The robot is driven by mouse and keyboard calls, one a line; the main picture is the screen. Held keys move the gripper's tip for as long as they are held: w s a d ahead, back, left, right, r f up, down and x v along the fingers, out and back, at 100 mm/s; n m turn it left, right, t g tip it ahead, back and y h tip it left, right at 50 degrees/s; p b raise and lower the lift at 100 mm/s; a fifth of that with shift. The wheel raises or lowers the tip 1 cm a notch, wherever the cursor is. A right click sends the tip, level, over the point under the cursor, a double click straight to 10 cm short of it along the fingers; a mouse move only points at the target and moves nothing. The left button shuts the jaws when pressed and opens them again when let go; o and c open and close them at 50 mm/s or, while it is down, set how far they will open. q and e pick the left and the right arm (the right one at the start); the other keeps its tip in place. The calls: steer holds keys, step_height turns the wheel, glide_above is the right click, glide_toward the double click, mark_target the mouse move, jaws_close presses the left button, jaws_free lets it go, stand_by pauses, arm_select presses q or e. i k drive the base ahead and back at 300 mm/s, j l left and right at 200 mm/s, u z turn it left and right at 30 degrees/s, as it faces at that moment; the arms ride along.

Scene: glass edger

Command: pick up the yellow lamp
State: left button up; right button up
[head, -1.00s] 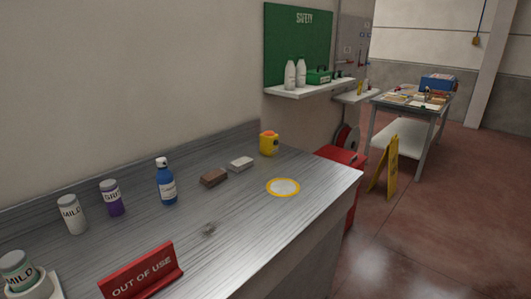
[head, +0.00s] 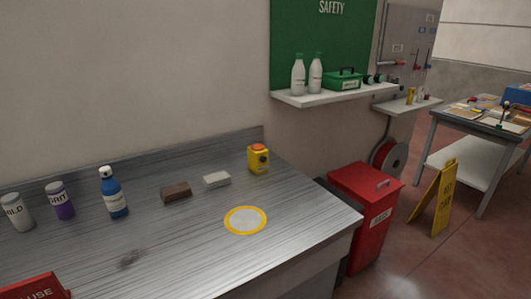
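The yellow lamp (head: 258,160) is a small yellow block with an orange top and a dark round spot on its front. It stands upright near the back right of the metal bench (head: 185,245), close to the low back edge. Neither of my grippers shows in the head view, so I cannot see how they stand to the lamp.
A yellow-ringed pale disc (head: 245,220) lies in front of the lamp. A white block (head: 217,180), brown block (head: 176,193) and blue bottle (head: 113,193) stand to its left. A red bin (head: 365,215) stands right of the bench. A yellow floor sign (head: 433,198) is farther right.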

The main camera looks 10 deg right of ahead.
mark_target(256, 151)
steer(key=i+l+u, duration=0.15)
steer(key=l, duration=0.5)
steer(key=i+l+u, duration=0.2)
steer(key=l, duration=0.5)
steer(key=l+u, duration=0.15)
steer(key=l, duration=0.55)
